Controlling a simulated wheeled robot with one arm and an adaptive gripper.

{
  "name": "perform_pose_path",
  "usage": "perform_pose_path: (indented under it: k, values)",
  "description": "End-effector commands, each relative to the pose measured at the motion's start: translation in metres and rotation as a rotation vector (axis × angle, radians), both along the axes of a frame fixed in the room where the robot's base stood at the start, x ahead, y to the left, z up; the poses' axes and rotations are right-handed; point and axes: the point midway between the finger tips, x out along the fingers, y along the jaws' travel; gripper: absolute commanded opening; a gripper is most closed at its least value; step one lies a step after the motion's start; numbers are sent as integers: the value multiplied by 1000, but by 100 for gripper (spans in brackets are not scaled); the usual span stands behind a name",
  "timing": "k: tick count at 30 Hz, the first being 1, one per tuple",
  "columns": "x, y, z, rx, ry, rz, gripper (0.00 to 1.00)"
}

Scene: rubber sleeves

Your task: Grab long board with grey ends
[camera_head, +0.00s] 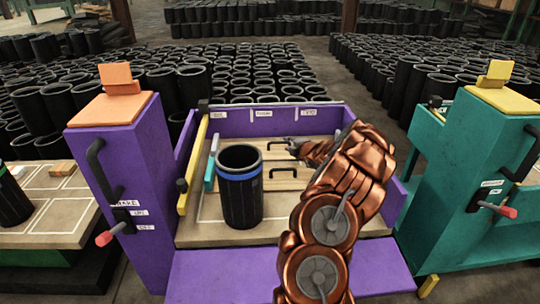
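A wooden board with a black handle (262,184) lies across the work surface in the purple station. A second wooden board (262,155) with a similar handle lies just behind it. I cannot make out grey ends on either; my arm covers their right side. My copper arm reaches in from the lower right. My gripper (294,146) is small and dark in this view, over or beside the rear board near its handle. I cannot tell whether it touches the handle, or whether its fingers are open or shut.
A black sleeve with a blue band (241,200) stands upright left of my arm, in front of the boards. Purple walls (240,123) enclose the surface. A teal station (455,190) stands right.

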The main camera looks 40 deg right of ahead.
Motion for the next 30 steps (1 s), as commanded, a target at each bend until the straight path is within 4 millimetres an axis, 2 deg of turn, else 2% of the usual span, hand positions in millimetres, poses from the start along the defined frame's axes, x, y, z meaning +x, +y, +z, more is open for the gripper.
perform_pose_path:
  k: [1, 5, 14, 20, 30]
  values:
    - [1, 0, -9, 1, 0, 0, 30]
    - [5, 4, -13, 1, 0, 6, 30]
    - [30, 7, -21, 1, 3, 20, 30]
    - [37, 2, -25, -1, 2, 17, 30]
    - [60, -9, -38, -2, 4, 16, 30]
